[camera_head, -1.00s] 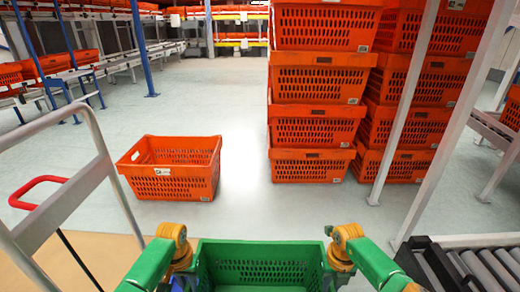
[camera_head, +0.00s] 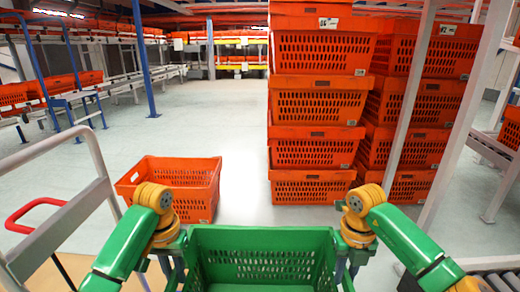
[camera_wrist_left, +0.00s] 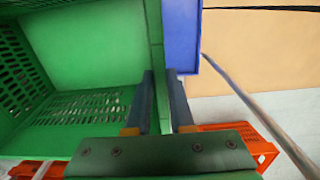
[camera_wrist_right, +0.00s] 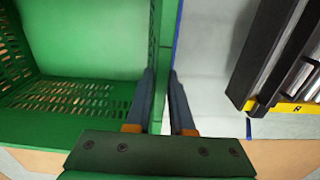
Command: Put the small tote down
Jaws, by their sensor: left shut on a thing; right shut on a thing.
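The small tote is a green, perforated, open-topped crate (camera_head: 262,239) at the bottom centre of the head view, held level in front of me. My left gripper (camera_wrist_left: 160,90) is shut on the tote's left side wall, with one finger on each side of it. My right gripper (camera_wrist_right: 161,90) is shut on the opposite side wall in the same way. The inside of the tote that shows is empty. Its lower part is cut off by the head view's bottom edge.
A single orange tote (camera_head: 180,172) stands on the floor at left. Stacks of orange totes (camera_head: 318,104) rise at right behind a grey post (camera_head: 408,92). A grey cart frame (camera_head: 75,212) is at near left. A roller conveyor (camera_wrist_right: 287,55) lies at right. The floor between is clear.

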